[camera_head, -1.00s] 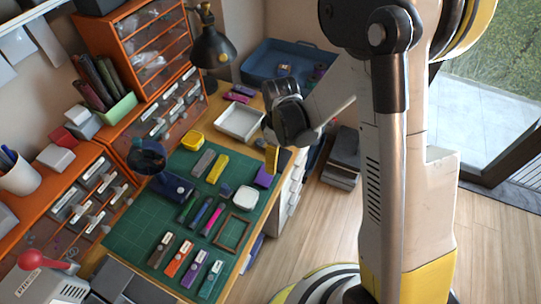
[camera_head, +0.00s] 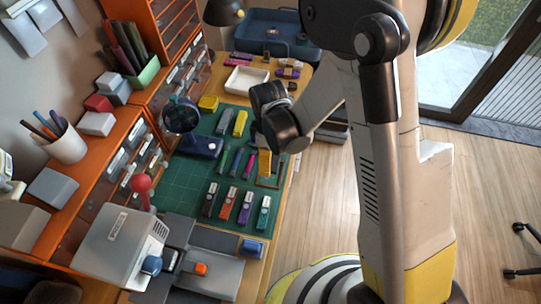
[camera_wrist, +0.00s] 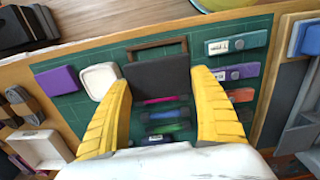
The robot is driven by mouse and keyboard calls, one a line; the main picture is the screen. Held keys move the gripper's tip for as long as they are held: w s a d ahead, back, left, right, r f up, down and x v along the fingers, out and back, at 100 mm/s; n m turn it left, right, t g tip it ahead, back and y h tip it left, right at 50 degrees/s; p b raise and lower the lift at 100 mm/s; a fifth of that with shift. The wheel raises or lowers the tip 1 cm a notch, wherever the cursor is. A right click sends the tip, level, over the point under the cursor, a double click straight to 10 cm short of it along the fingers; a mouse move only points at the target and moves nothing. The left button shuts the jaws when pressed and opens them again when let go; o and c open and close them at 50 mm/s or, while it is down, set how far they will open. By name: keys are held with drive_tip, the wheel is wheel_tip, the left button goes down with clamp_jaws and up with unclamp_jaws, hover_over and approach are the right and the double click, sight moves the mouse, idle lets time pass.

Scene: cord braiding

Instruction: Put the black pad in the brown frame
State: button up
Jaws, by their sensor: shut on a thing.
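My gripper (camera_wrist: 166,88) is shut on the black pad (camera_wrist: 160,74), which sits flat-faced between the two yellow fingers in the wrist view. The brown frame (camera_wrist: 153,46) lies on the green mat; its far edge shows past the pad, and the pad hides much of the rest. In the head view my gripper (camera_head: 264,163) is over the mat's right part, at the brown frame (camera_head: 271,186), which it partly covers. The pad cannot be made out there. The pad appears above the frame; the gap cannot be judged.
A white dish (camera_wrist: 101,79) and a purple block (camera_wrist: 58,80) lie beside the frame. Several labelled blocks, one teal (camera_head: 263,212), stand in a row nearby. Pens (camera_head: 235,163) lie to the frame's left. A white tray (camera_head: 247,80) stands behind the mat.

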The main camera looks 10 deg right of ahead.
wheel_tip(320, 180, down, 6)
drive_tip(key=b, duration=0.4)
drive_tip(key=shift+f, duration=0.1)
drive_tip(key=shift+f+b, duration=0.35)
drive_tip(key=shift+b, duration=0.05)
drive_tip(key=shift+f+b, duration=0.2)
drive_tip(key=shift+b, duration=0.4)
idle(0.4)
drive_tip(key=o, duration=1.3)
drive_tip(key=shift+f, duration=0.1)
drive_tip(key=shift+r, duration=0.2)
